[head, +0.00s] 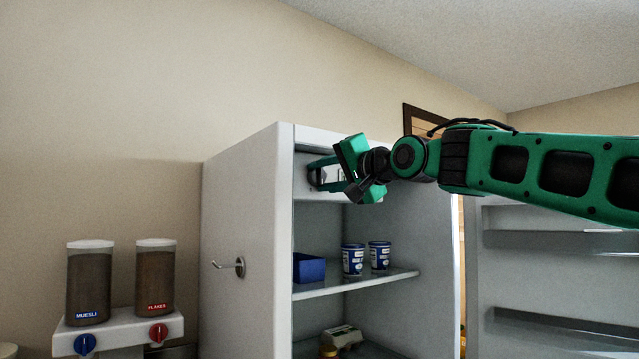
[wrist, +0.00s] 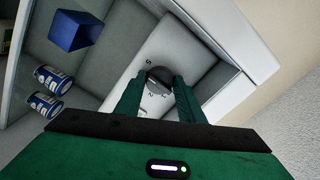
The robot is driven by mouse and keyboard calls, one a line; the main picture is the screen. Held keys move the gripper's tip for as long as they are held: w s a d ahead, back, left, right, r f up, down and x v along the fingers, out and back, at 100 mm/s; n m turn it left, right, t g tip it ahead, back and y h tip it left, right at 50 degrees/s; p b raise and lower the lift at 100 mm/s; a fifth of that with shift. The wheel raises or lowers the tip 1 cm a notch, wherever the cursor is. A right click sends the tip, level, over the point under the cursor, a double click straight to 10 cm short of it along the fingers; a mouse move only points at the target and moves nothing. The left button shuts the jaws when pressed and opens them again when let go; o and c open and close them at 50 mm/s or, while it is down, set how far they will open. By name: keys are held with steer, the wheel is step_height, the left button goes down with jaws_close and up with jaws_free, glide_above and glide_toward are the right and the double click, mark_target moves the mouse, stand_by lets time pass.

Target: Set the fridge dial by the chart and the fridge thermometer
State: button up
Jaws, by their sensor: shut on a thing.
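The fridge dial (wrist: 158,76) is a dark round knob on a pale housing (wrist: 196,76) inside the fridge, with small dark marks around it that are too small to read surely. My gripper (wrist: 158,84) has its two green fingers on either side of the dial and is shut on it. I cannot make out the chart or the fridge thermometer in either view.
The fridge door (head: 540,285) stands open at the right. A shelf (head: 335,287) below my gripper holds a blue box (head: 309,268) and two blue-and-white tubs (head: 353,260). An egg carton (head: 341,336) lies lower. Muesli (head: 88,282) and flakes (head: 155,280) dispensers stand left.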

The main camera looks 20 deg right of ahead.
steer(key=shift+w+d+f+m, duration=0.1)
steer(key=shift+m, duration=0.9)
steer(key=shift+d+m, duration=0.1)
steer(key=shift+m, duration=0.9)
steer(key=o, duration=1)
steer(key=v, duration=1)
steer(key=shift+s+d, duration=0.1)
steer(key=shift+s, duration=0.25)
